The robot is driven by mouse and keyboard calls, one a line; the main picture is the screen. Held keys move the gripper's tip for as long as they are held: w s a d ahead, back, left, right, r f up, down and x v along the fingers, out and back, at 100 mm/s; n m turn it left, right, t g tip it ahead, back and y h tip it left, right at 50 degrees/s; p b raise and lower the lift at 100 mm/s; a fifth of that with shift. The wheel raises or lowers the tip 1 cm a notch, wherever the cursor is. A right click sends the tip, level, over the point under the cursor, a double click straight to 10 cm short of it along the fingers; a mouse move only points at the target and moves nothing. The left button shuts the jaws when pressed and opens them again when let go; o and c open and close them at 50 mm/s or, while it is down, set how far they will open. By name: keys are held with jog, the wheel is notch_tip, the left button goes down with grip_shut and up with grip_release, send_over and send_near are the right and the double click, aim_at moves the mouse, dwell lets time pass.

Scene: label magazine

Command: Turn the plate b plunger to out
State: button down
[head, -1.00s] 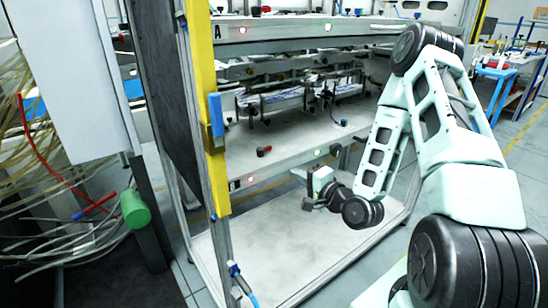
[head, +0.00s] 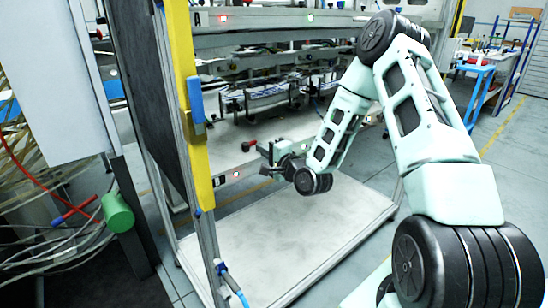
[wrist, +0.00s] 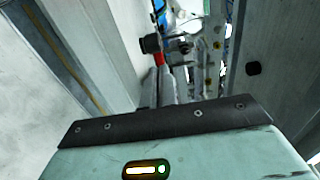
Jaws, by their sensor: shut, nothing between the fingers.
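A plunger with a black knob and red collar (head: 248,146) sits at the front of the lower shelf, the one whose edge carries a B label (head: 220,181). I take it to be the plate b plunger. In the wrist view the black knob with its red collar (wrist: 153,45) shows just beyond my gripper's housing. My gripper (head: 266,151) is at the front of that shelf, just right of and near the knob. It is shut and holds nothing. Whether it touches the plunger cannot be told. The fingertips are not clear in the wrist view.
A yellow post (head: 197,100) with a blue handle stands left of the plunger. The lower shelf's front edge carries a red light (head: 236,174). An upper shelf (head: 290,20) lies above. The white bottom panel (head: 285,235) is bare.

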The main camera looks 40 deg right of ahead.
jog(key=shift+w, duration=0.9)
jog(key=shift+w+d, duration=0.3)
jog(key=shift+d, duration=0.05)
jog(key=shift+w+d, duration=0.15)
jog(key=shift+w, duration=0.05)
jog(key=shift+w+d+p, duration=0.3)
jog(key=shift+w+p, duration=0.05)
jog(key=shift+w, duration=0.5)
dwell(0.6)
